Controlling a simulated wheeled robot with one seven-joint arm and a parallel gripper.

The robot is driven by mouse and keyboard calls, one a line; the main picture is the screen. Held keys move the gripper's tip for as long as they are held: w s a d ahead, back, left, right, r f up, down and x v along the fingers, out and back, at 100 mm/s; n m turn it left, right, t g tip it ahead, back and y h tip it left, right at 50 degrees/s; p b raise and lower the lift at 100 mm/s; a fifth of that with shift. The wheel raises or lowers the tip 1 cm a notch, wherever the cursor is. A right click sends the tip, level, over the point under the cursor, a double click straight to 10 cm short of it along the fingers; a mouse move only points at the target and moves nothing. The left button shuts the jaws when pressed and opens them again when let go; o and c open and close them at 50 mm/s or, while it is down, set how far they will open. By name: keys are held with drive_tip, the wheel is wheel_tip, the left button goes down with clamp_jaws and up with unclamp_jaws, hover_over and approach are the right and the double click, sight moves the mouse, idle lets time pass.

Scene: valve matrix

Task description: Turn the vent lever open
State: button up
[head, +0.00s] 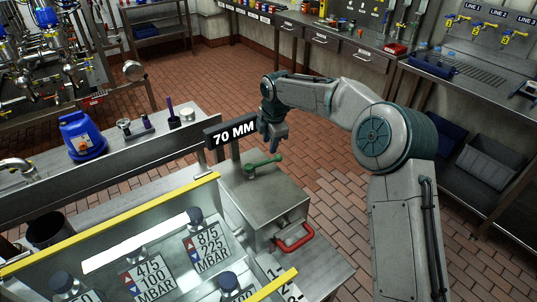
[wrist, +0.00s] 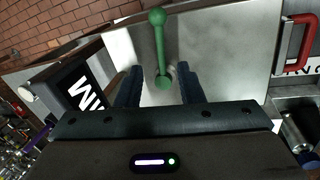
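The green vent lever (head: 262,165) lies across the top of a grey metal box (head: 262,200), with its round knob pointing to the right in the head view. In the wrist view the lever (wrist: 161,50) stands out from its round green hub toward the top of the picture. My gripper (head: 273,145) is just above the far side of the box, close to the knob end. Its two dark fingers (wrist: 160,78) are apart, with the lever's hub showing between them. I see no clear contact with the lever.
A red handle (head: 294,238) is on the box's front. A yellow-edged panel (head: 110,225) with labelled knobs lies to the left. Brick floor (head: 340,190) is open to the right.

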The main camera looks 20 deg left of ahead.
drive_tip(key=r, duration=0.5)
drive_tip(key=shift+s+d+r, duration=0.35)
drive_tip(key=shift+s+d, duration=0.05)
drive_tip(key=shift+d, duration=0.1)
drive_tip(key=s+d+r+m+h, duration=0.15)
drive_tip(key=s+d+m, duration=0.25)
drive_tip(key=d, duration=0.4)
drive_tip(key=s+d+r+m+t, duration=0.1)
drive_tip(key=s+d+r+m, duration=0.3)
drive_tip(key=d, duration=0.4)
drive_tip(key=s+d+r+m+h, duration=0.1)
drive_tip(key=s+d+r+m, duration=0.1)
drive_tip(key=s+d+m, duration=0.4)
drive_tip(key=s+d+f+m, duration=0.2)
drive_tip(key=s+d+m, duration=0.4)
drive_tip(key=s+d, duration=0.2)
drive_tip(key=s+d+f+m, duration=0.3)
drive_tip(key=s+d+m, duration=0.4)
drive_tip(key=s, duration=0.1)
drive_tip(key=shift+s+d+t+y, duration=0.3)
drive_tip(key=shift+d+y, duration=0.05)
drive_tip(key=shift+y, duration=0.1)
